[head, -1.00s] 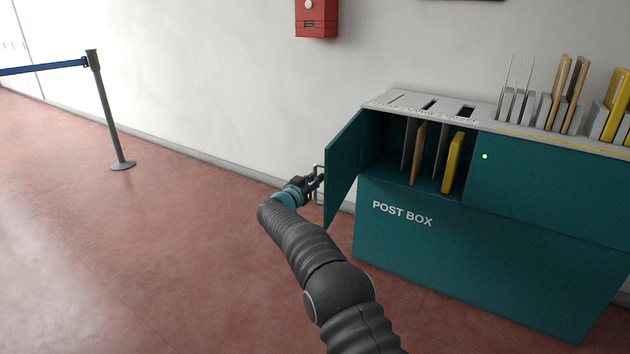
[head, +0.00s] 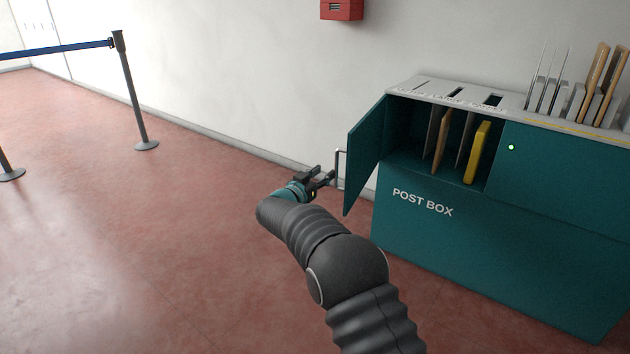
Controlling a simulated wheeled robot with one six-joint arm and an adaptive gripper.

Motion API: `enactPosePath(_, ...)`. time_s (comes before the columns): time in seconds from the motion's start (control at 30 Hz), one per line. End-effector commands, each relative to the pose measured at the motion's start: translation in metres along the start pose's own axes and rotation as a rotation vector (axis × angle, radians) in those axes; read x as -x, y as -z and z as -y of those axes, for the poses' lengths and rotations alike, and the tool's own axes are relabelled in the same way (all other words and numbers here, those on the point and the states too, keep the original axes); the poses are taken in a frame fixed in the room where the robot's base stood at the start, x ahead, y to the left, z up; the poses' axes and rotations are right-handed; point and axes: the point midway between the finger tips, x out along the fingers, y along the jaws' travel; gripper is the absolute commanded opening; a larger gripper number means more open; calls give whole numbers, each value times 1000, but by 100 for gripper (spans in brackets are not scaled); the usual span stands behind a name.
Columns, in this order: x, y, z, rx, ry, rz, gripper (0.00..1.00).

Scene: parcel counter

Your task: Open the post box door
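The teal post box (head: 480,255) stands against the wall at the right. Its door (head: 366,155) is swung open at the left side of the upper compartment, standing well out from the front. The metal bar handle (head: 338,168) is on the door's outer face. My gripper (head: 327,175) is just left of the handle, its two fingers apart, with nothing seen between them. A small gap seems to separate the fingertips from the handle.
Brown envelopes (head: 441,140) and a yellow envelope (head: 478,152) stand inside the open compartment. Racks with parcels (head: 595,85) stand on the grey top. A barrier post (head: 131,90) with a blue belt is at the left. The red floor (head: 150,240) left of my arm is clear.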

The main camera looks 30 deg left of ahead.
Motion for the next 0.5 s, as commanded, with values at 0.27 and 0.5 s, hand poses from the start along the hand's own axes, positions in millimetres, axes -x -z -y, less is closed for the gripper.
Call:
enactPosePath(0.27, 35, 0, 0, 1, 0, 1, 39)
enactPosePath(0.5, 40, 0, -1, 0, -1, 0, 39)
